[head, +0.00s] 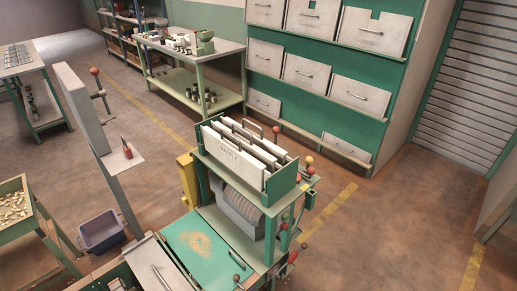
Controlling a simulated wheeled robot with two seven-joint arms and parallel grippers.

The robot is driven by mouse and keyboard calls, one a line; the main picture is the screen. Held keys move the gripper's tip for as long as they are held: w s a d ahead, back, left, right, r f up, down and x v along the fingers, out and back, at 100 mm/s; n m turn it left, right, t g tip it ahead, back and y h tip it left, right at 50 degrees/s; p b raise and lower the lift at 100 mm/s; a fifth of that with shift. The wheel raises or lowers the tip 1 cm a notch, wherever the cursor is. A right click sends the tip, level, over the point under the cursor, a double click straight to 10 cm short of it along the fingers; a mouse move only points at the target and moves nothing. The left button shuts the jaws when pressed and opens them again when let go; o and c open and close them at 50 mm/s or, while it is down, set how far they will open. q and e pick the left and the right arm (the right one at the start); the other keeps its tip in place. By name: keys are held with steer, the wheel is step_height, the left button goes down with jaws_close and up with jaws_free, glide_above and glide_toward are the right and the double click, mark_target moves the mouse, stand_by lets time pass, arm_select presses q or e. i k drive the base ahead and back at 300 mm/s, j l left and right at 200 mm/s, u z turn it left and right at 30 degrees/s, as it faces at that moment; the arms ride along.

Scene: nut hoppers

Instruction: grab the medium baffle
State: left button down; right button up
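Several flat off-white baffle plates (234,159) stand upright, side by side, in a green open-topped rack (283,182) on top of a green machine frame. The front plate carries dark lettering too small to read surely. Loop handles (254,126) rise from plates at the back of the rack. The plates overlap, and I cannot tell which one is the medium baffle. Neither of my grippers is in view.
Below the rack are a grey ribbed drum (241,205) and a green tray (184,240) with crumbs. Knobbed levers (307,161) stick out at the right. A grey post (84,112) and blue-grey bin (101,230) stand left. Floor (385,235) at right is clear.

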mark_target(270, 162)
steer(key=i+l+u, duration=0.1)
steer(key=u, duration=0.35)
steer(key=l+u, duration=0.15)
steer(key=u, duration=0.3)
steer(key=i+l+u, duration=0.15)
steer(key=l+u, duration=0.25)
steer(key=l, duration=0.7)
steer(key=l+u, duration=0.45)
steer(key=l, duration=0.7)
